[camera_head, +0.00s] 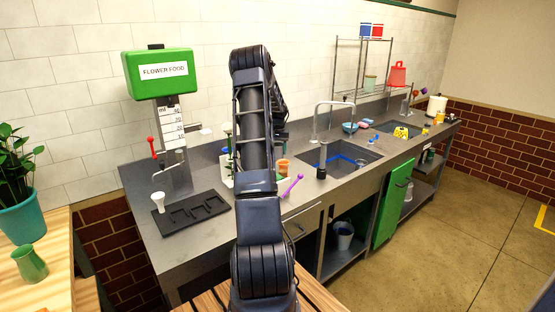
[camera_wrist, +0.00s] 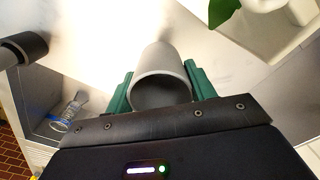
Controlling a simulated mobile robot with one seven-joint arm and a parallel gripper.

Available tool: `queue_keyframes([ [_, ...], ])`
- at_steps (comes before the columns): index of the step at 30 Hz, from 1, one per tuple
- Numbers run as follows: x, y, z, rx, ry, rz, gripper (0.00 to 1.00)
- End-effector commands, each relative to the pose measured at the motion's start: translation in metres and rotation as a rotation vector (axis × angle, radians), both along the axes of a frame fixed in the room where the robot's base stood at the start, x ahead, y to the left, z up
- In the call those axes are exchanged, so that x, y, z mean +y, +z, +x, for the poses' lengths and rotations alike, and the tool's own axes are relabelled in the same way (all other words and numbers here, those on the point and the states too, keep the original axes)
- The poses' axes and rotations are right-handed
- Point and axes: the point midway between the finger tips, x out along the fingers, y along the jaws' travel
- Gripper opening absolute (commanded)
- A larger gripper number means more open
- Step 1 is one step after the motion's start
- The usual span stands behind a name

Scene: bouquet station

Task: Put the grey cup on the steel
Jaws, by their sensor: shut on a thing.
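The grey cup (camera_wrist: 163,60) is in the wrist view, between the two green fingers of my gripper (camera_wrist: 159,90), with its open dark mouth toward the camera. My gripper is shut on its sides. A pale, bright surface lies beyond the cup; I cannot tell whether the cup touches it. In the head view the grey steel-looking worktop (camera_head: 203,255) runs along the tiled wall. My arm covers the middle of that view, and the cup and fingers cannot be made out there.
A green flower food dispenser (camera_head: 160,75) and a black tray (camera_head: 192,212) stand at the worktop's left. The sink (camera_head: 345,160) is to the right. A purple-ended tool (camera_head: 292,186) lies near the front edge. A clear glass (camera_wrist: 70,112) shows in the wrist view.

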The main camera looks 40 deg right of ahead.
Motion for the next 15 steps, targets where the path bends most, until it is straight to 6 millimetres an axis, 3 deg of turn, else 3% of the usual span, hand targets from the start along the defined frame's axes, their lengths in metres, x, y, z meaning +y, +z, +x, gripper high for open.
queue_keyframes([
  [7,0.0,-0.014,0.0,-0.001,0.0,-0.001,0.29],
  [15,0.0,-0.047,0.0,0.0,-0.001,0.0,0.29],
])
